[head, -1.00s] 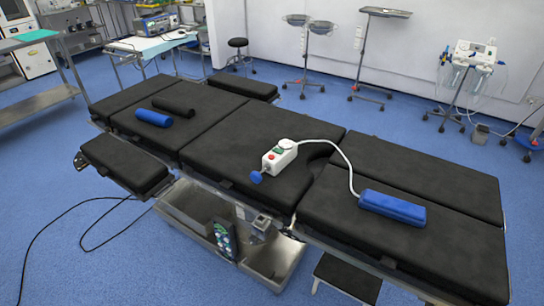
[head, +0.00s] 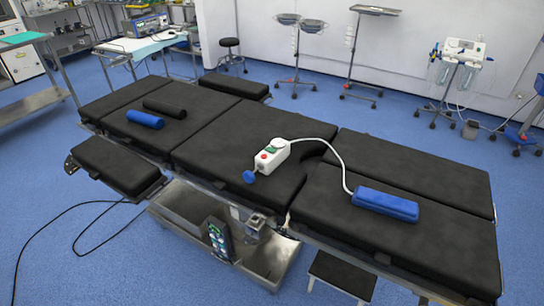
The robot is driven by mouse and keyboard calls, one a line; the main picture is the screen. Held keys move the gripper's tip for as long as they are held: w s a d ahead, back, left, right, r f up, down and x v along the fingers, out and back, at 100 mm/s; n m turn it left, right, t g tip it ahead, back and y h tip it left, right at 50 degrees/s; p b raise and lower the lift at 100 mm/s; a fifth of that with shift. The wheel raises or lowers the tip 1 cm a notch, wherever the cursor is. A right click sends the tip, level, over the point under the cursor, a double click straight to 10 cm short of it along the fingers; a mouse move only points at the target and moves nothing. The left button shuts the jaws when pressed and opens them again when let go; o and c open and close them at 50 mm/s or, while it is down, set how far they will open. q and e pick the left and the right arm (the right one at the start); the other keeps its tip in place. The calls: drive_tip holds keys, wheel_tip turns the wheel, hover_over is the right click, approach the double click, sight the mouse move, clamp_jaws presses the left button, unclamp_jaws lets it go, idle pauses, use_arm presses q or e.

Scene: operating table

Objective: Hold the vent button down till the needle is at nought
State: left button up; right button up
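A small white device (head: 273,156) lies on the middle black pad of the operating table (head: 225,145). It has a red button (head: 264,156) and a green patch (head: 271,150) on top, and a round dial at its far end, seen edge-on. The needle cannot be made out, and I cannot tell which part is the vent button. A blue knob (head: 249,177) sticks out at its near end. A white hose (head: 335,151) runs from it to a blue cuff (head: 385,204) on the right pad. Neither of my grippers is in view.
A blue roll (head: 145,119) and a black roll (head: 165,107) lie on the left pads. A black step (head: 342,275) stands on the floor in front. A cable lies on the floor at left. The pad around the device is clear.

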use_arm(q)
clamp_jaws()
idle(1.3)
